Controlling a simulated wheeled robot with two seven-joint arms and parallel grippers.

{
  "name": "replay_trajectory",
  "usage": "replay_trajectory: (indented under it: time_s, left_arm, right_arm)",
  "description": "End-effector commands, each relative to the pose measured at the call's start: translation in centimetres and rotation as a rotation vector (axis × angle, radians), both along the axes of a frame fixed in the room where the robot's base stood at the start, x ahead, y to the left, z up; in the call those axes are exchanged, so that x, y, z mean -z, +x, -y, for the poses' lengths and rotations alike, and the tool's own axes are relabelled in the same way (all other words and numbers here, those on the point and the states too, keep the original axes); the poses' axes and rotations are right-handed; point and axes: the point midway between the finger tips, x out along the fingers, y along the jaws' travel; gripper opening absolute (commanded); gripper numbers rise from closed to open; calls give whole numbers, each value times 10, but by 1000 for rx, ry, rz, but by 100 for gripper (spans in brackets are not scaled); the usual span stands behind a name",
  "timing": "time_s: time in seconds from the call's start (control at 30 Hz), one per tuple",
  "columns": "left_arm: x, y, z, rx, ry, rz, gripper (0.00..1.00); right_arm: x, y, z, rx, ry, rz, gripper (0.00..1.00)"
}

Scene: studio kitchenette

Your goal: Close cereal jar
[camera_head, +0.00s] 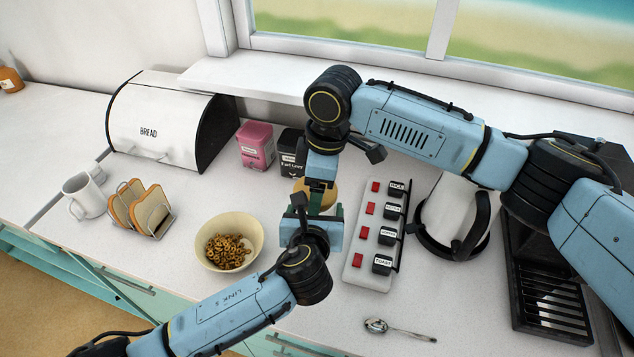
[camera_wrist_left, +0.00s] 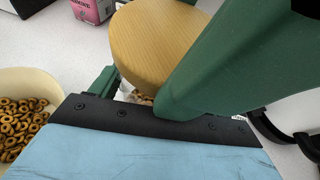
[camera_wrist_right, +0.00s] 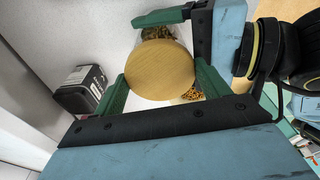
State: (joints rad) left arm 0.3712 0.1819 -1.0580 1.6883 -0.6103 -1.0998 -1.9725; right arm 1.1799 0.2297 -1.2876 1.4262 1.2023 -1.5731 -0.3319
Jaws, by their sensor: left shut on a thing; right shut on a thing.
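The cereal jar is clear, with cereal inside, and is mostly hidden; part of its side shows in the right wrist view (camera_wrist_right: 192,93). In the head view only a bit of the lid (camera_head: 300,186) shows. My right gripper (camera_head: 320,186) comes from above, its green fingers on either side of the lid, shut on it. My left gripper (camera_head: 316,208) is lower, shut on the jar body. The lid also shows in the left wrist view (camera_wrist_left: 150,42).
A bowl of cereal rings (camera_head: 229,225) stands left of the grippers. A switch panel (camera_head: 362,262) and a white kettle (camera_head: 446,212) are to the right. Pink (camera_head: 256,145) and black (camera_head: 290,150) tins stand behind. A spoon (camera_head: 398,330) lies in front.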

Motion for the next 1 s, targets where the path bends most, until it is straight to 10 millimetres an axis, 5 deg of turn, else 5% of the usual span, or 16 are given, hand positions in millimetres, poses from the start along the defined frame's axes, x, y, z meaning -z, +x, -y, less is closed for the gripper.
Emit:
replay_trajectory:
  time_s: [0.03,1.0]
  left_arm:
    - [-14,9,-1,-8,-17,29,34]
    - [-14,9,-1,-9,-13,29,34]
  right_arm:
    - [14,-14,-2,-18,-14,-40,53]
    - [25,-14,-1,-8,-7,-40,53]
